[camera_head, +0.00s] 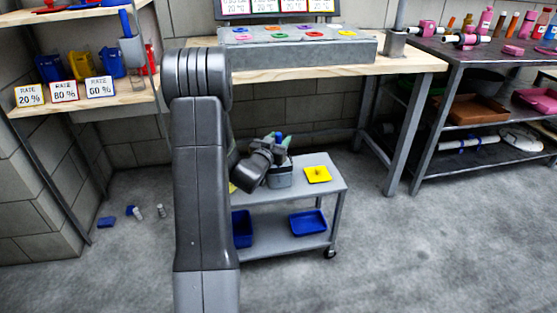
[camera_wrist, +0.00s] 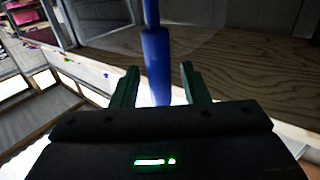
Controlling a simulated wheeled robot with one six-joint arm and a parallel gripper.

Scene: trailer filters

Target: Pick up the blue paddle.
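A blue rod-shaped handle (camera_wrist: 157,62), which looks like the blue paddle, stands between the fingers of my gripper (camera_wrist: 160,70) in the wrist view. The two green fingers are apart, with a gap on each side of the handle. A small blue part (camera_head: 279,137) shows at the fingers there. The paddle's lower end is hidden behind the gripper body. Another blue upright piece (camera_head: 125,23) sits in a grey holder at the left shelf.
The grey cart (camera_head: 325,177) carries a yellow square piece (camera_head: 317,174) on top and blue trays (camera_head: 308,222) below. A workbench (camera_head: 400,66) stands behind. Small pieces (camera_head: 139,214) lie on the floor at the left. The floor at the right is clear.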

